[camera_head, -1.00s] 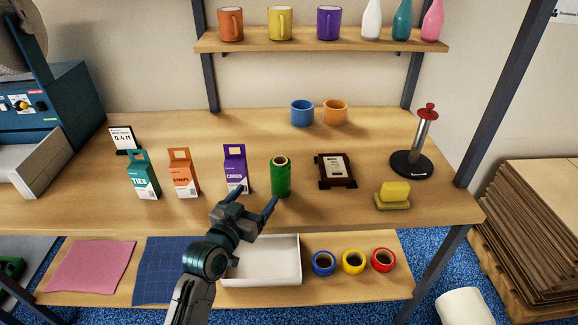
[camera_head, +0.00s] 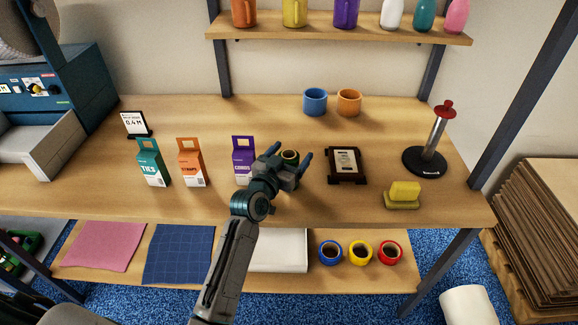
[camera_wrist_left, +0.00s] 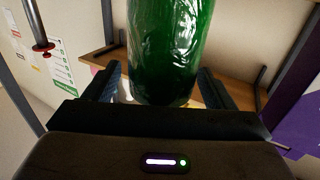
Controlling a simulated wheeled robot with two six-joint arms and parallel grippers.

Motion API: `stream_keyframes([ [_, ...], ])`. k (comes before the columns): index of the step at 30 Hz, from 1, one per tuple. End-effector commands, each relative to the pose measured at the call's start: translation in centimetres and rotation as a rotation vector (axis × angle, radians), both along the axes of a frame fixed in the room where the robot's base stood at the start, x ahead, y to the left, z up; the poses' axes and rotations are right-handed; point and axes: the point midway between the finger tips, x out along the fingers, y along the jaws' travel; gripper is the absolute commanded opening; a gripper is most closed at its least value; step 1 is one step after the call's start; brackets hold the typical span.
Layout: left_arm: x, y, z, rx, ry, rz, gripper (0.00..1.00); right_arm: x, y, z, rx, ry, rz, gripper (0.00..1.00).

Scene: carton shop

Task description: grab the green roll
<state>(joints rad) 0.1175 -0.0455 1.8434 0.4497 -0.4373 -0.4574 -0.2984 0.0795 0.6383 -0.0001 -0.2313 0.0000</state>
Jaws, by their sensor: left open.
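The green roll (camera_head: 290,155) stands upright on the workbench, mostly hidden behind my left gripper in the head view; only its top shows. In the left wrist view the green roll (camera_wrist_left: 170,45) fills the upper middle, with shiny wrapping. My left gripper (camera_head: 289,161) is open, its two fingers on either side of the roll. In the left wrist view the fingers (camera_wrist_left: 160,88) stand left and right of the roll's near end; I cannot tell whether they touch it. My right gripper is in neither view.
The purple carton (camera_head: 243,158) stands close left of the gripper, with orange (camera_head: 192,165) and teal (camera_head: 152,165) cartons further left. A framed plaque (camera_head: 345,163) is close right. Blue (camera_head: 315,101) and orange (camera_head: 348,102) mugs stand behind. A yellow sponge (camera_head: 404,192) lies front right.

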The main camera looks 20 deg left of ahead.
Motion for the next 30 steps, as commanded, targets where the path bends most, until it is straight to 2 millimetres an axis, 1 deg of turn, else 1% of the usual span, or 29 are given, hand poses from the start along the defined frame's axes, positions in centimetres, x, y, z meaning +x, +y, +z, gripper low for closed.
stream_keyframes([
  [1, 0.58, -0.09, 0.08, -0.001, 0.001, 0.0, 0.77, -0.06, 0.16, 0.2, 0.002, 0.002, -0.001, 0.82],
  [4, 1.15, -0.18, -0.01, 0.0, 0.0, 0.001, 0.77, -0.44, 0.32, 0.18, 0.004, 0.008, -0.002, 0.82],
  [10, 1.2, -0.19, -0.14, 0.0, 0.001, 0.001, 0.77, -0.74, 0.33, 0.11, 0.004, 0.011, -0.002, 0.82],
  [11, 1.2, -0.19, -0.14, 0.0, 0.001, 0.001, 0.76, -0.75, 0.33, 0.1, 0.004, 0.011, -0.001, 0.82],
  [12, 1.19, -0.18, -0.13, 0.0, 0.001, 0.001, 0.68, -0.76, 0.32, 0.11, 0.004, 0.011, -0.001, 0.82],
  [14, 1.19, -0.18, -0.13, 0.0, 0.001, 0.001, 0.56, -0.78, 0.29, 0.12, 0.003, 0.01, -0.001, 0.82],
  [18, 1.18, -0.18, -0.13, 0.0, 0.001, 0.001, 0.28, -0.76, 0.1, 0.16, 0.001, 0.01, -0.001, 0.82],
  [20, 1.18, -0.18, -0.13, 0.0, 0.001, 0.001, 0.17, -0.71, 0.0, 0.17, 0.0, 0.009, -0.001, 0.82],
  [21, 1.18, -0.18, -0.13, 0.001, 0.001, 0.001, 0.09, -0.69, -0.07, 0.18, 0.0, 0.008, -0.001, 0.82],
  [30, 1.18, -0.17, 0.1, 0.001, -0.001, 0.001, 0.08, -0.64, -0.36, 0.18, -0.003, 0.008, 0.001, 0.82],
])
